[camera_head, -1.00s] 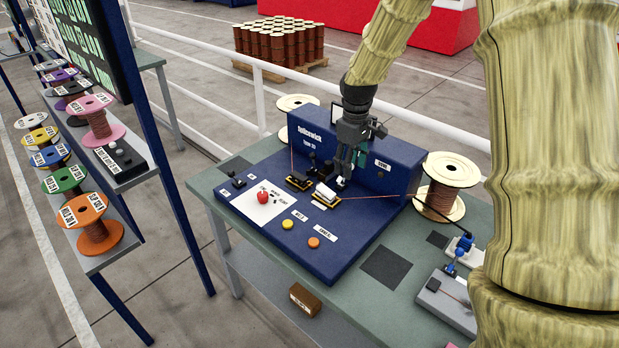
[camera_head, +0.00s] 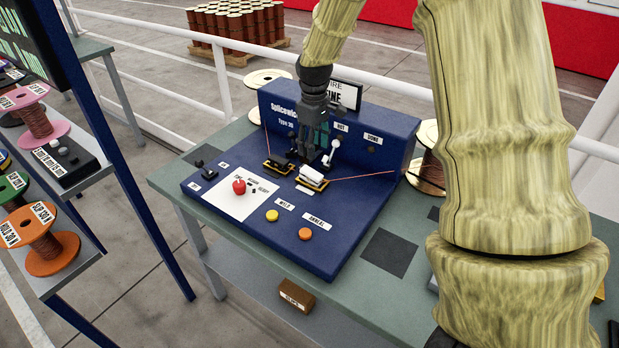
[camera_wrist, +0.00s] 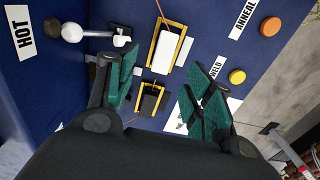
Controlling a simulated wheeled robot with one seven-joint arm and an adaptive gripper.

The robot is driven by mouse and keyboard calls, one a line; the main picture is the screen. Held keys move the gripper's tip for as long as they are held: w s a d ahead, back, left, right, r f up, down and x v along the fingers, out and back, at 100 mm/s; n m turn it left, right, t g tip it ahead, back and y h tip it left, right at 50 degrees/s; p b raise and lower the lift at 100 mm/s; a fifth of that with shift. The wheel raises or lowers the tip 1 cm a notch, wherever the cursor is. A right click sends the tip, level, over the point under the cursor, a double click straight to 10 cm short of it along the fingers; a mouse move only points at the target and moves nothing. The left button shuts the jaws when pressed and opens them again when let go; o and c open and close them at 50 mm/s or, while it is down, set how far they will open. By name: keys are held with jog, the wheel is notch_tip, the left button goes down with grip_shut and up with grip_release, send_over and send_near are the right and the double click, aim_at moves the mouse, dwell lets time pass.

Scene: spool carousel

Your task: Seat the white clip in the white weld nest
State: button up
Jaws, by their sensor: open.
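The white clip (camera_head: 312,175) is a small white block lying in the yellow-edged white weld nest (camera_head: 325,184) on the blue machine's deck. The wrist view shows the clip (camera_wrist: 172,48) within the yellow frame (camera_wrist: 154,50). I cannot tell whether it is pressed fully down. A copper wire runs from it to the right in the head view. My gripper (camera_head: 315,150) hangs above and behind the nests. In the wrist view its green-padded fingers (camera_wrist: 165,92) are spread apart with nothing held, and the black clip in its own yellow-edged nest (camera_wrist: 152,97) shows between them.
A white ball-ended lever (camera_head: 330,153) stands close behind the white nest. A red knob (camera_head: 239,186), a yellow button (camera_head: 272,215) and an orange button (camera_head: 305,233) are on the sloping front. A wire spool (camera_head: 430,165) stands to the right. The table's front edge is clear.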

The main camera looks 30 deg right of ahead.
jog(key=p, duration=0.1)
send_over(311, 171)
jog(key=shift+d+f, duration=0.2)
jog(key=shift+f, duration=2.15)
jog(key=shift+s+a+f+p, duration=0.1)
jog(key=shift+s+f+p, duration=0.1)
jog(key=shift+f+p, duration=0.45)
jog(key=shift+w+a+f+p, duration=0.15)
jog(key=shift+f+p, duration=0.85)
jog(key=shift+f, duration=1)
grip_shut()
